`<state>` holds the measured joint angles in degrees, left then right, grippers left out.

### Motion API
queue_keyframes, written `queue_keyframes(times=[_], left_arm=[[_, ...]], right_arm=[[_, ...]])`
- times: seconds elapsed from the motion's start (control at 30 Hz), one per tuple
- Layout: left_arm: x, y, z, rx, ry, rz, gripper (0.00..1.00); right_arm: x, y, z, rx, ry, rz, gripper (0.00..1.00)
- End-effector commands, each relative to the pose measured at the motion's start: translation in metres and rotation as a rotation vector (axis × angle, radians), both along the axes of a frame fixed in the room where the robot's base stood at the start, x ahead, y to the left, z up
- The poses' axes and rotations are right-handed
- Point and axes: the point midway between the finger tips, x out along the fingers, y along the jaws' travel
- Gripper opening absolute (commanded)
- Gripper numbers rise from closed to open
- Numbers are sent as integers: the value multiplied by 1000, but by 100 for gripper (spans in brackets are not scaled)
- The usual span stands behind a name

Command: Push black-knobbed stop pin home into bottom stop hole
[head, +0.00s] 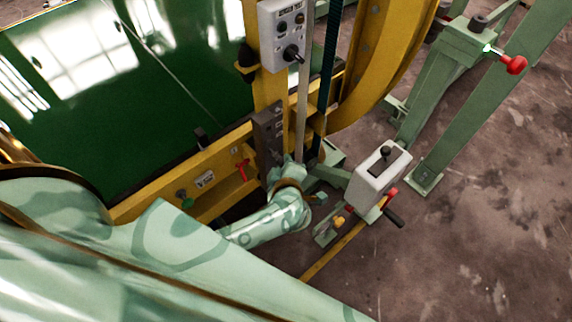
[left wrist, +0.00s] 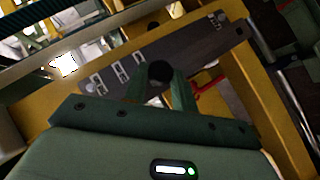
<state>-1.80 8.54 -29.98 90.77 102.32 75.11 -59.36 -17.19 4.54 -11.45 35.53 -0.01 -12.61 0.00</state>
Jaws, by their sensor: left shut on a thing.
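My left gripper (head: 280,173) is low on the yellow frame, at the lower end of a dark stop plate (head: 268,135). In the left wrist view the two green fingers of this gripper (left wrist: 162,92) are closed around the black knob of the stop pin (left wrist: 160,71). The knob sits in front of the dark plate (left wrist: 195,47), which carries several small metal brackets. The pin's shank and the bottom stop hole are hidden, so I cannot tell how deep the pin sits. The head view does not show the knob clearly. My right gripper is not in view.
A grey control box (head: 283,32) hangs above the plate. A white box (head: 379,172) with a black lever stands right of my gripper.

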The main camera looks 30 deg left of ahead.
Motion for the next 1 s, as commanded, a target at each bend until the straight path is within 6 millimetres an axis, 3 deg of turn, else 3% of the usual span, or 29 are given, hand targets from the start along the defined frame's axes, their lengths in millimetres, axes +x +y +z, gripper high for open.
queue_keyframes(times=[0.87, 0.9, 0.97, 1.0], left_arm=[[7, 21, 1, 1, -1, 0, 3], [7, 20, 0, 0, -1, 0, 38], [7, 20, 0, 0, -1, 0, 52], [7, 20, 0, 0, -1, 0, 52]], right_arm=[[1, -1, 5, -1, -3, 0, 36], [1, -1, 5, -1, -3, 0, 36], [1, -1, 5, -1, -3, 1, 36], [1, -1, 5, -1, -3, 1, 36]])
